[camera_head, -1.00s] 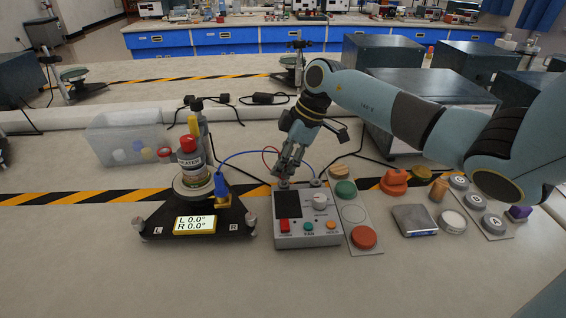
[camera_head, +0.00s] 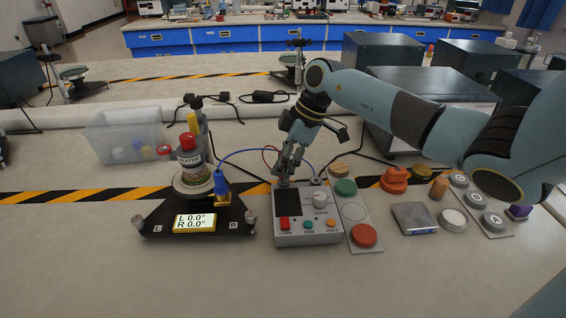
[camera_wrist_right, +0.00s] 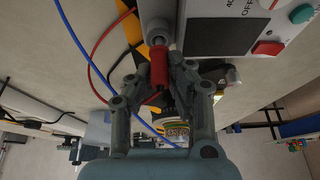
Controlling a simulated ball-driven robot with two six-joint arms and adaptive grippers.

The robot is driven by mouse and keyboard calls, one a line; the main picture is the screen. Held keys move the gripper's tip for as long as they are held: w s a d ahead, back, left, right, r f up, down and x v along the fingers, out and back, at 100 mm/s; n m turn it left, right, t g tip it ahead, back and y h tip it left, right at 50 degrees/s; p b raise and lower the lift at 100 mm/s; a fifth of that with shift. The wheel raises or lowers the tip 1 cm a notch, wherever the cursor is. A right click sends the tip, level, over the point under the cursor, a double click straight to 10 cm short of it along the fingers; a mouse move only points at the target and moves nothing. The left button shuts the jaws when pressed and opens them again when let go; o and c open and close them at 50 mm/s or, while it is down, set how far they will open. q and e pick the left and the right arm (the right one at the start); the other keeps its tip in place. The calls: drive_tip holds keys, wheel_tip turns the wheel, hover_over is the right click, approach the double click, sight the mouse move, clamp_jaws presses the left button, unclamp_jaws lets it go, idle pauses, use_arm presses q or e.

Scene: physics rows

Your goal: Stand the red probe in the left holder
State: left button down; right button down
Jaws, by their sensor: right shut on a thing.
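The red probe (camera_wrist_right: 159,68) is between the fingertips of my right gripper (camera_wrist_right: 163,83) in the wrist view, its end up against a light grey round holder. I take this for the left holder (camera_wrist_right: 157,24), at the back edge of the grey control box. I cannot tell how deep the probe is in it. In the head view my right gripper (camera_head: 285,173) is right over the left holder (camera_head: 283,184) and hides the probe. The right holder (camera_head: 316,182) stands beside it. My left gripper is not in view.
The control box (camera_head: 308,239) has a dark display and buttons. Red and blue wires loop behind.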

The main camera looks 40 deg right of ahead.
drive_tip(key=shift+f+b, duration=0.35)
drive_tip(key=shift+f, duration=0.35)
idle(0.5)
drive_tip(key=c, duration=0.9)
unclamp_jaws()
wheel_tip(320, 180, up, 8)
drive_tip(key=p, duration=0.8)
drive_tip(key=shift+f, duration=0.25)
